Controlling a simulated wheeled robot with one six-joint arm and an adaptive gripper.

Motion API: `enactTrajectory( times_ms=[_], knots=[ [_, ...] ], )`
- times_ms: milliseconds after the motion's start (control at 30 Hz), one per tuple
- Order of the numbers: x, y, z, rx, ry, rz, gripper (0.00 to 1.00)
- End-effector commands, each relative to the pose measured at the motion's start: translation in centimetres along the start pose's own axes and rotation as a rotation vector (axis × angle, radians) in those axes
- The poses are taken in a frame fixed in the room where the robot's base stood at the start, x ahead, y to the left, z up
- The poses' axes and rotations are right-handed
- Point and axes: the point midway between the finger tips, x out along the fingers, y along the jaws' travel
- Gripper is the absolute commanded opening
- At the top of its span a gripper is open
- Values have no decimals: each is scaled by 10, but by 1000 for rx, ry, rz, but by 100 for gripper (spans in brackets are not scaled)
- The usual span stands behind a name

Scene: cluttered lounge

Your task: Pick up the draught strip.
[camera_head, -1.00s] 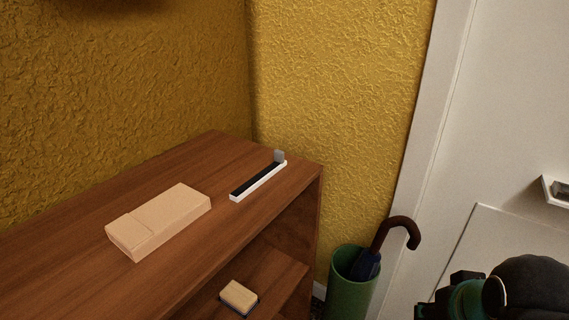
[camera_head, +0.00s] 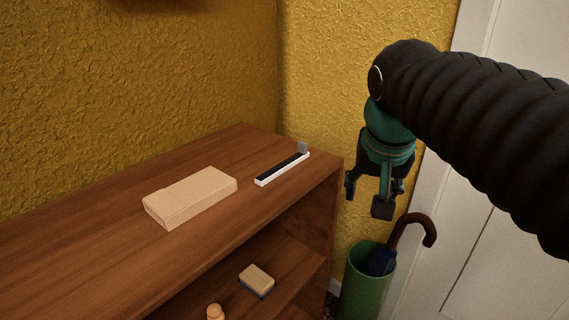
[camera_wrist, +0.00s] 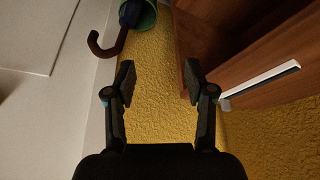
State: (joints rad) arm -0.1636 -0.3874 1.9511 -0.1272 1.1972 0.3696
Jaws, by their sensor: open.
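The draught strip (camera_head: 282,169) is a thin white bar with a black top and a small grey upright piece at its far end. It lies on the wooden shelf top near the right edge, and it also shows at the right of the wrist view (camera_wrist: 262,78). My gripper (camera_head: 372,195) is open and empty, pointing down to the right of the shelf's end, apart from the strip. In the wrist view its two fingers (camera_wrist: 158,82) stand apart, with only yellow wall between them.
A beige box (camera_head: 191,197) lies on the shelf top (camera_head: 90,240), left of the strip. A sponge-like block (camera_head: 257,280) and a small rounded item (camera_head: 215,312) are on the lower shelf. A green bin (camera_head: 365,290) with an umbrella (camera_head: 405,240) stands below my gripper. A yellow wall (camera_head: 330,60) is behind.

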Motion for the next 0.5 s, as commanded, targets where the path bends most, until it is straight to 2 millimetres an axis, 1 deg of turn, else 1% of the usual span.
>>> enactTrajectory(
  times_ms=[33,200,267,300,400,500],
  knots=[
    [-6,-13,-19,16,-8,9,54],
    [-25,-50,-74,110,-25,58,54],
    [-30,-65,-90,147,-27,76,54],
    [-33,-75,-101,172,-29,89,54],
    [-38,-101,-124,237,-28,120,54],
    [-42,-126,-142,301,-24,148,54]
  ],
)
